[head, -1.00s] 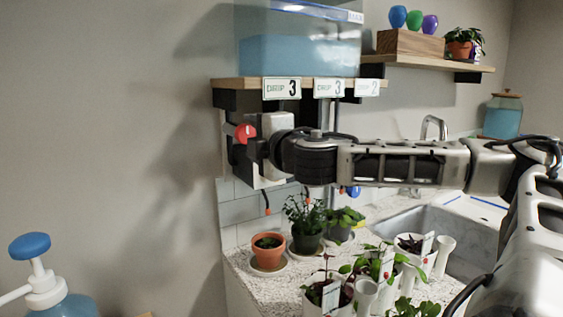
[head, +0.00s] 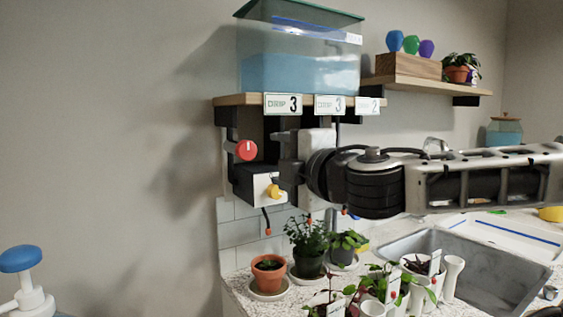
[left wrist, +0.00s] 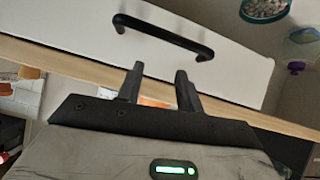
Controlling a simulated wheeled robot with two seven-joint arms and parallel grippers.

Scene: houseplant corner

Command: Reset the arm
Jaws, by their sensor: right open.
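My right gripper (head: 284,152) is at the drip unit under the shelf, its wrist and forearm stretching in from the right. It is open, with nothing visible between its dark fingers. A red round knob (head: 241,150) and a yellow knob (head: 274,191) on a white-and-black box (head: 252,184) show just left of the fingers. I cannot tell whether the fingers touch the box. My left gripper (left wrist: 158,86) shows in the left wrist view, its two dark fingers apart and empty, in front of a white drawer front with a black handle (left wrist: 163,36).
A water tank (head: 300,60) stands on the shelf above, with drip labels (head: 283,104) on its edge. Thin tubes hang over several potted plants (head: 308,245) on the counter. A sink (head: 470,262) lies to the right, a blue-topped pump bottle (head: 22,275) at lower left.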

